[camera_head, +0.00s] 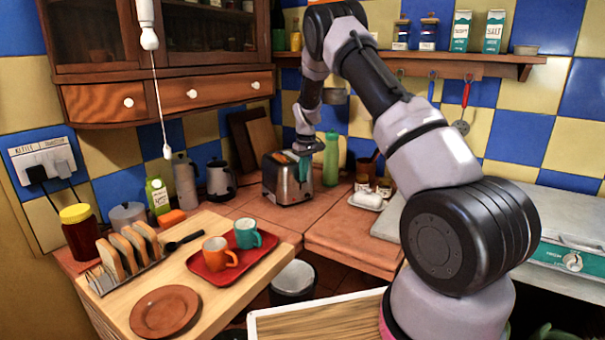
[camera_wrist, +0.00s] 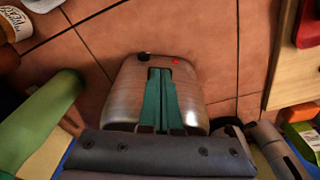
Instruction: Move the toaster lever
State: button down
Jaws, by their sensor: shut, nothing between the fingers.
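The silver toaster (camera_head: 283,186) stands on the terracotta counter in the corner, with dark slots on top. It also shows in the wrist view (camera_wrist: 194,90), directly below my gripper. A small black knob (camera_wrist: 143,57) and a small red spot (camera_wrist: 176,61) show at its far edge there; I cannot tell for sure which is the lever. My gripper (camera_head: 304,172) points down at the toaster's right end. In the wrist view its teal fingers (camera_wrist: 160,80) are closed together and empty, over the toaster's middle. I cannot tell whether they touch it. They hide part of the toaster.
A green bottle (camera_head: 331,158) stands close to the toaster's right, and a kettle (camera_head: 220,179) to its left. Jars (camera_head: 363,177) and a white dish (camera_head: 368,201) stand further right. A red tray (camera_head: 214,268) with two mugs lies on the wooden table in front. Counter in front of the toaster is clear.

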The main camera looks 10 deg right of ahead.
notch_tip(320, 180, down, 2)
jog(key=shift+f, duration=0.2)
jog(key=s, duration=0.1)
jog(key=s+d+r, duration=0.1)
jog(key=shift+s+r, duration=0.1)
jog(key=shift+s, duration=0.3)
notch_tip(320, 180, up, 11)
jog(key=s, duration=0.1)
jog(key=shift+d, duration=0.2)
dwell(0.4)
